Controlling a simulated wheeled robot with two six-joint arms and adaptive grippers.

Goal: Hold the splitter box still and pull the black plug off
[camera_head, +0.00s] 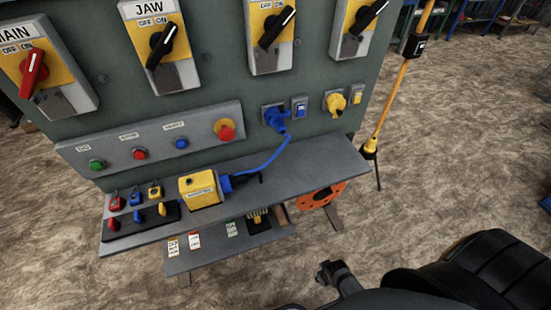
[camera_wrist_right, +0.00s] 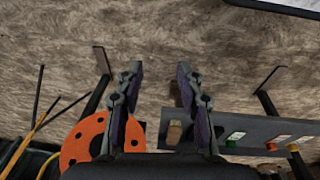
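The yellow splitter box (camera_head: 200,188) sits on the grey shelf (camera_head: 310,158) of the panel in the head view. A blue connector (camera_head: 226,183) is at its right side, with a blue cable (camera_head: 270,160) running up to a blue plug (camera_head: 277,118) on the panel. A small dark piece shows beside the connector; I cannot tell whether it is the black plug. My right gripper (camera_head: 328,273) is low at the front right, well apart from the box. The right wrist view shows its fingers (camera_wrist_right: 158,75) spread and empty. My left gripper is not in view.
Panel switches (camera_head: 162,47) and buttons stand above the shelf. Small padlocks (camera_head: 137,205) are left of the box. A lower shelf (camera_head: 210,256) holds tags. An orange disc (camera_head: 320,196) hangs below; a yellow pole (camera_head: 392,100) stands right.

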